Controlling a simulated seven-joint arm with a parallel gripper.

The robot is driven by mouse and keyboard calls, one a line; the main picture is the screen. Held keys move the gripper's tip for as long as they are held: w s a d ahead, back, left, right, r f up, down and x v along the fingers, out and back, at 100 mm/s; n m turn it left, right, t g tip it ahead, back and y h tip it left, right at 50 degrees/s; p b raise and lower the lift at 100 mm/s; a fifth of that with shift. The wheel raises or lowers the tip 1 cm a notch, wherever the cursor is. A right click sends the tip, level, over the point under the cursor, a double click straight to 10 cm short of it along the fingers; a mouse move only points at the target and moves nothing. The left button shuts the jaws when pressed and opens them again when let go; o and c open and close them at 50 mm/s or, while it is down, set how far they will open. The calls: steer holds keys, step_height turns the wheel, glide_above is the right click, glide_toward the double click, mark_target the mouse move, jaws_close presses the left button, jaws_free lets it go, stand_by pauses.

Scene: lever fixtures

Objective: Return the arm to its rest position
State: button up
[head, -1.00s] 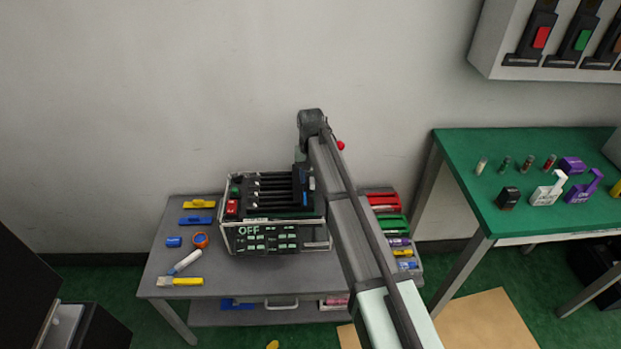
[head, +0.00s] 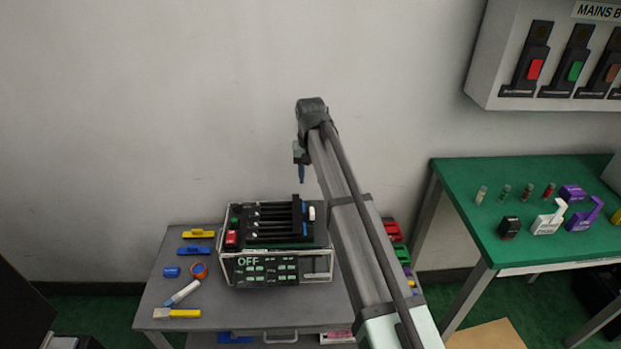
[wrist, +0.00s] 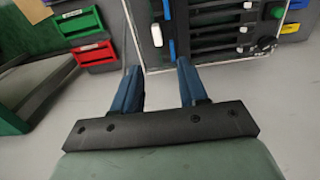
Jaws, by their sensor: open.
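My gripper (wrist: 158,90) is open in the wrist view, with its two blue fingers apart and nothing between them. In the head view my gripper (head: 301,172) hangs from the end of my arm, above and clear of the black lever device. That device (head: 275,268) stands on the grey table, has several black levers on top and shows "OFF" on its front panel. It also shows in the wrist view (wrist: 215,63), beyond the fingers.
The grey table (head: 215,308) holds a yellow block, blue blocks, an orange ring and a marker at left. Coloured bins (wrist: 92,52) stand beside the device. A green table (head: 470,180) with small parts is at right, below a wall breaker box (head: 490,85).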

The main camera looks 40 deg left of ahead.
stand_by(0.4)
